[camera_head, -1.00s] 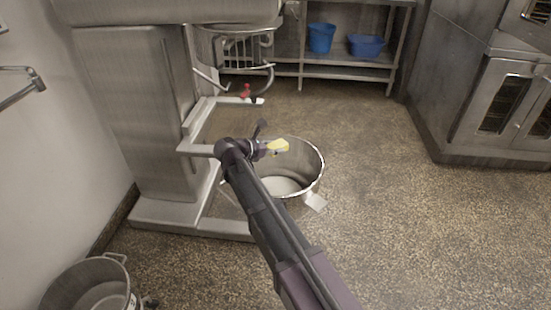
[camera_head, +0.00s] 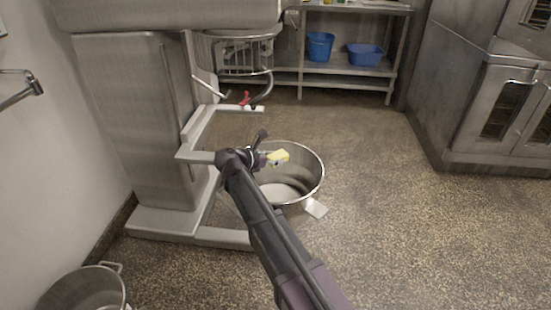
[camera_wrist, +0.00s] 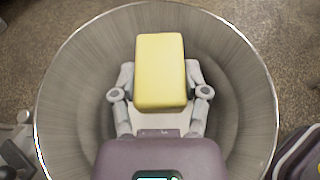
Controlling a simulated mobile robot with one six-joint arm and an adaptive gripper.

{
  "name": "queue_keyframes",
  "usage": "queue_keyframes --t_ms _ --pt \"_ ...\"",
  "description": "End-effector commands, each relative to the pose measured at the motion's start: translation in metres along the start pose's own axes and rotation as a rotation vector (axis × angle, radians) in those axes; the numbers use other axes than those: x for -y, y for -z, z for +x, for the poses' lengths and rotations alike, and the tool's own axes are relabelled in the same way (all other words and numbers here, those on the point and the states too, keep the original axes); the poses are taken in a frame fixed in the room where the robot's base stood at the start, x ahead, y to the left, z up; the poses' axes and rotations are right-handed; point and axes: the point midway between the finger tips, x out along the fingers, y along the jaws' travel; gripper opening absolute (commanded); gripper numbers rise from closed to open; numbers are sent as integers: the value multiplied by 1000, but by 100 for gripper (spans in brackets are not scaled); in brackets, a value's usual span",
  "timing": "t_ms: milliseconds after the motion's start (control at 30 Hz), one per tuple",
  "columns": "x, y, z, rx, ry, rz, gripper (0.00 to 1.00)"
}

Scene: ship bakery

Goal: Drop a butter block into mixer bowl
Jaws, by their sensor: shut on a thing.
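The butter block (camera_head: 279,156) is yellow and rectangular. My gripper (camera_head: 266,158) is shut on it. In the wrist view, the butter block (camera_wrist: 160,72) sits between the two fingers of my gripper (camera_wrist: 160,92), in front of the mixer bowl's inside. The mixer bowl (camera_head: 316,182) is a round steel bowl beside the mixer's base, its mouth facing up. The bowl's rim (camera_wrist: 62,62) circles the block in the wrist view. The block is held over the bowl's opening. My arm hides the bowl's near left part in the head view.
The steel mixer (camera_head: 150,120) stands left of the bowl, its fork-like arms (camera_head: 195,157) close to my gripper. A steel bucket (camera_head: 85,292) is at the lower left. Blue tubs (camera_head: 366,55) sit on a rear shelf. Ovens (camera_head: 500,110) stand at right. Open floor (camera_head: 420,230) lies right of the bowl.

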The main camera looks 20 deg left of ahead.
Motion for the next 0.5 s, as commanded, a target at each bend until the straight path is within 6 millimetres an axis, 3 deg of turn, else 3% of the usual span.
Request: queue_keyframes --t_ms 500 --pt "0 39 16 0 0 0 10"
